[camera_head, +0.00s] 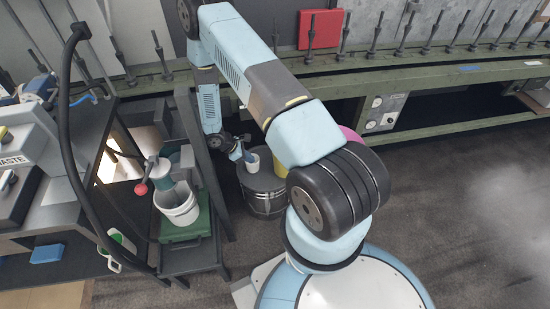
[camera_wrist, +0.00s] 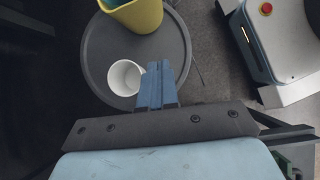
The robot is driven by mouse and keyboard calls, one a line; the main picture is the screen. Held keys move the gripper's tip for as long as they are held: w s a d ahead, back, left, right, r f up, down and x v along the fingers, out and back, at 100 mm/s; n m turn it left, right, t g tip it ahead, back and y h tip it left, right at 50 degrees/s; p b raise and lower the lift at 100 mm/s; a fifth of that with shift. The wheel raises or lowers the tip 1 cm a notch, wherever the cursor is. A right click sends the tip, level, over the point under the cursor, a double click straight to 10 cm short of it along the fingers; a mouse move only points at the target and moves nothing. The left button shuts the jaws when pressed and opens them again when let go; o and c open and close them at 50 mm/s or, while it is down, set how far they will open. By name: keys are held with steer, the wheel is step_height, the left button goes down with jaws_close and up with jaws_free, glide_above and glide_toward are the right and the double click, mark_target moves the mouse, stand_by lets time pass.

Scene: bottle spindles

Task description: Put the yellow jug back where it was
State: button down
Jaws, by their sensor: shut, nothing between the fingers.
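The yellow jug (camera_wrist: 148,16) stands on the round grey top of a dark drum (camera_wrist: 98,58), cut off by the upper edge of the wrist view. In the head view the jug (camera_head: 284,182) is mostly hidden behind my arm. My gripper (camera_wrist: 158,70) is shut and empty, its blue fingers over the drum top, apart from the jug and on the near side of it. In the head view my gripper (camera_head: 248,155) is beside a small white cup (camera_head: 254,167). The cup (camera_wrist: 124,79) is just left of the fingertips in the wrist view.
A white bucket (camera_head: 178,210) stands on a green case (camera_head: 188,234) on a low dark cart, left of the drum. A long green bench frame (camera_head: 440,78) with upright spindles runs along the back. A pink thing (camera_head: 350,134) shows behind my arm. Floor at right is open.

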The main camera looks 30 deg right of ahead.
steer(key=s+d+f, duration=0.1)
steer(key=s+d, duration=0.1)
steer(key=d, duration=0.3)
steer(key=s+d+f, duration=0.1)
steer(key=s+d, duration=0.1)
steer(key=d, duration=0.4)
steer(key=shift+d+f, duration=0.2)
steer(key=shift+f, duration=0.05)
steer(key=shift+a, duration=0.1)
steer(key=a, duration=0.1)
steer(key=w+a, duration=0.1)
steer(key=a, duration=0.1)
stand_by(0.3)
